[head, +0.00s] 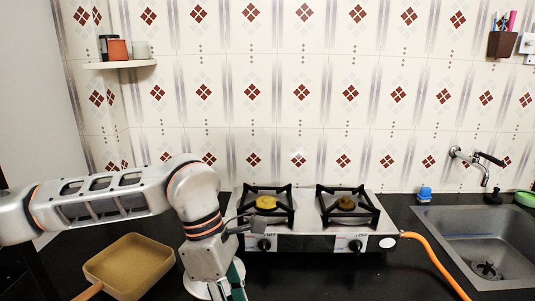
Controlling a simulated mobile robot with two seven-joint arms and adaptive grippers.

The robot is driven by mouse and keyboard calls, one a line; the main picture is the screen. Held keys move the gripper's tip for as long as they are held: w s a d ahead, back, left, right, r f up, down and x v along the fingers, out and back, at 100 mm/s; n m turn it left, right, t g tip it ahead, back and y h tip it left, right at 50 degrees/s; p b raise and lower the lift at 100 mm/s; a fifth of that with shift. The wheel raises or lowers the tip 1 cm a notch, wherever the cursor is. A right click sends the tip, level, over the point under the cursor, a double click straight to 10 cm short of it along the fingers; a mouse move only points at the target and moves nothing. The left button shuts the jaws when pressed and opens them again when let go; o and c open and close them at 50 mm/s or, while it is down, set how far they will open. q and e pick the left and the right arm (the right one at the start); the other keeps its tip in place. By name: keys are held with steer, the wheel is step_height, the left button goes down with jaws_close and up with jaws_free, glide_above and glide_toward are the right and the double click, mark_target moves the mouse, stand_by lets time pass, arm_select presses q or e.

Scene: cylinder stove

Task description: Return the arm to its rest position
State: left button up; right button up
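My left arm (115,200) reaches in from the left, bends down at the elbow and hangs over the counter. Its lower end is between the square pan and the stove. My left gripper (235,284) is only partly visible at the bottom edge, and its fingertips are cut off, so I cannot tell whether it is open or holding something. My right arm and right gripper are not in view.
A two-burner stove (310,240) stands on the black counter, with an orange hose (436,262) at its right. A square tan pan (130,266) lies left of my forearm. A sink (485,245) is at right. A corner shelf (122,64) holds cups.

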arm_select(q)
steer(key=s+d+g+h, duration=0.3)
steer(key=s+d+h, duration=0.2)
steer(key=s+d, duration=0.4)
steer(key=s+d+r+n+g+h, duration=0.25)
steer(key=d+r+n+h, duration=0.25)
steer(key=d+r+h, duration=0.25)
steer(key=w+a+f+n+t+h, duration=0.1)
steer(key=w+a+n+t+h, duration=0.2)
steer(key=w+n+t, duration=0.7)
steer(key=w+a+f+n+t+h, duration=0.1)
steer(key=w+a+n+t+h, duration=0.2)
steer(key=w+n+t, duration=0.7)
steer(key=s+a+f+n+t+y, duration=0.1)
steer(key=a+f+n+t+y, duration=0.1)
steer(key=a+f+n+y, duration=0.45)
steer(key=a+f+n+t+y, duration=0.25)
steer(key=f+n, duration=0.35)
steer(key=n, duration=0.3)
steer(key=s+a+f+n+g+y, duration=0.2)
steer(key=s+a+f, duration=0.3)
steer(key=f, duration=0.4)
steer(key=s+a+f+n+g+y, duration=0.2)
steer(key=s+a+f+n+y, duration=0.2)
steer(key=f, duration=0.5)
steer(key=s+a+f+n+g+y, duration=0.2)
steer(key=s+a+f+n+y, duration=0.2)
steer(key=s+a+f, duration=0.3)
step_height(320, 180, down, 3)
steer(key=shift+f, duration=0.1)
